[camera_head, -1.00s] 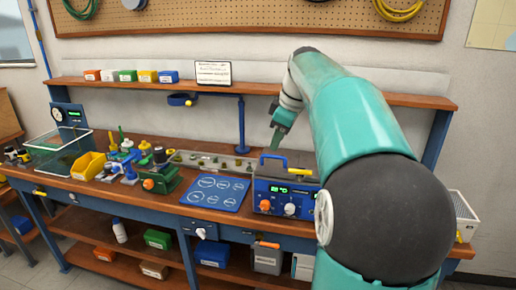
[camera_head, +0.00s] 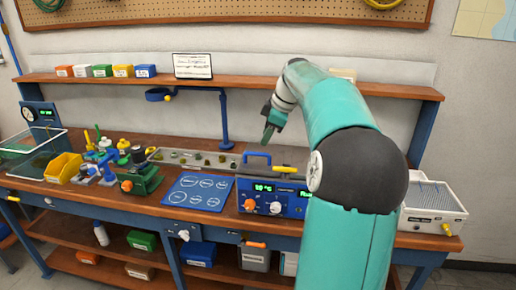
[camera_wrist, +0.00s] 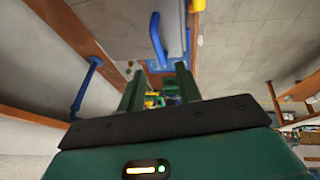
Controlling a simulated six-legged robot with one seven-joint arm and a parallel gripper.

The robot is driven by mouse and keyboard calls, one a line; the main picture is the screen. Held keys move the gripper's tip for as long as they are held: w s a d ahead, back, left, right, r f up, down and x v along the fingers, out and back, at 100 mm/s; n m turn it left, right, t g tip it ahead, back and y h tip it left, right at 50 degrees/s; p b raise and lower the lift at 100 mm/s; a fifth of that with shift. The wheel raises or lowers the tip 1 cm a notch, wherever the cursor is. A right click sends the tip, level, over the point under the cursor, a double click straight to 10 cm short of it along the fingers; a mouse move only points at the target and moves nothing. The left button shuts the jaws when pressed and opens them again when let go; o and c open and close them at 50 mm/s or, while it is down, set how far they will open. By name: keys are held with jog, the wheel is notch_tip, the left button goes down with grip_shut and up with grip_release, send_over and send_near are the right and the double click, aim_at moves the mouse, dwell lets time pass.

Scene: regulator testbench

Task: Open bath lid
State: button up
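The bath (camera_head: 272,197) is a blue box with a green display and knobs, standing on the bench right of centre. Its lid has a blue bar handle (camera_head: 257,157) on top and looks shut; my arm hides part of its right side. My gripper (camera_head: 269,137) hangs just above the handle and slightly right of it, apart from it. In the wrist view the two green fingers of my gripper (camera_wrist: 160,82) stand apart with nothing between them. The blue handle (camera_wrist: 157,38) shows beyond the fingertips there.
A blue mat with white circles (camera_head: 197,192) lies left of the bath. A blue post with a ring arm (camera_head: 224,118) stands behind, below the wooden shelf (camera_head: 240,84). A white box (camera_head: 432,205) stands at the right. Fittings and a yellow bin (camera_head: 63,168) crowd the left.

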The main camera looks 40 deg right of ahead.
aim_at(259, 154)
jog(key=x, duration=0.6)
jog(key=shift+a, duration=0.1)
jog(key=shift+w+f, duration=0.4)
jog(key=shift+w, duration=0.05)
jog(key=shift+s, duration=0.1)
grip_shut()
